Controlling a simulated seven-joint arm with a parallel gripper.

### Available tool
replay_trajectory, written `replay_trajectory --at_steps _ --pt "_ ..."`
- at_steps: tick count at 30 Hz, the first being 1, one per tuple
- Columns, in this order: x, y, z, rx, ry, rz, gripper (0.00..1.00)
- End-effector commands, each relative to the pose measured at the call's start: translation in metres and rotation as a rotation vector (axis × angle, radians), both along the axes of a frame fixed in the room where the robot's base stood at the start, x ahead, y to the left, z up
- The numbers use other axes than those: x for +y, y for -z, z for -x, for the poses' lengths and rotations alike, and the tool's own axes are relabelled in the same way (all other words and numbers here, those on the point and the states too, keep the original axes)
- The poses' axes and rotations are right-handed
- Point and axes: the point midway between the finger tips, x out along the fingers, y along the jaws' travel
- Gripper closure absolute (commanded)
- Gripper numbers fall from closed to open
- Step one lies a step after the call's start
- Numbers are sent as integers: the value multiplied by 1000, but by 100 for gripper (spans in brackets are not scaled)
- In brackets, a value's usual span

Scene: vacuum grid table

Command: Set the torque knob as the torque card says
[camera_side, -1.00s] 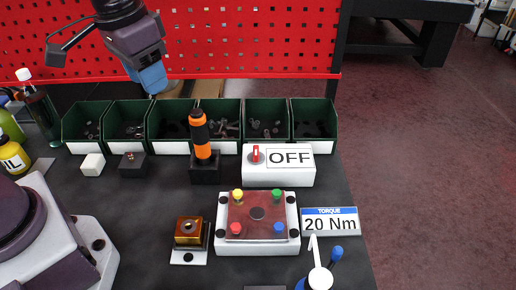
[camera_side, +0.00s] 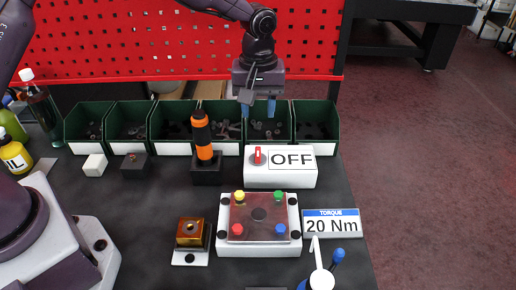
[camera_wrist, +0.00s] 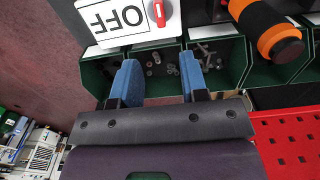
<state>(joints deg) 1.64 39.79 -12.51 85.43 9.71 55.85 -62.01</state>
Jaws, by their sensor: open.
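The torque card (camera_side: 331,223) at the right front reads "TORQUE 20 Nm". A white box (camera_side: 280,181) carries a red-pointer knob (camera_side: 257,156) and an "OFF" label (camera_side: 291,158); the knob also shows in the wrist view (camera_wrist: 159,13). The pointer stands roughly upright in the side view. An orange and black driver (camera_side: 203,140) stands upright in a black holder. No knob shows a torque scale that I can read. My gripper (camera_side: 258,110) points down with blue fingers apart and empty, above and behind the white box. The fingers also show in the wrist view (camera_wrist: 159,70).
Green bins (camera_side: 90,114) with small parts line the back, below a red perforated panel (camera_side: 140,40). A white fixture (camera_side: 258,250) holds a plate with coloured knobs.

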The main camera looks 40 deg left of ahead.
Motion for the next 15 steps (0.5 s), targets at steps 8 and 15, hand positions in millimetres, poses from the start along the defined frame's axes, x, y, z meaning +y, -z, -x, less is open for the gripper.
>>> replay_trajectory --at_steps 8,15 --pt "0 57 1 6 1 1 60" --pt "0 99 1 3 3 1 60"
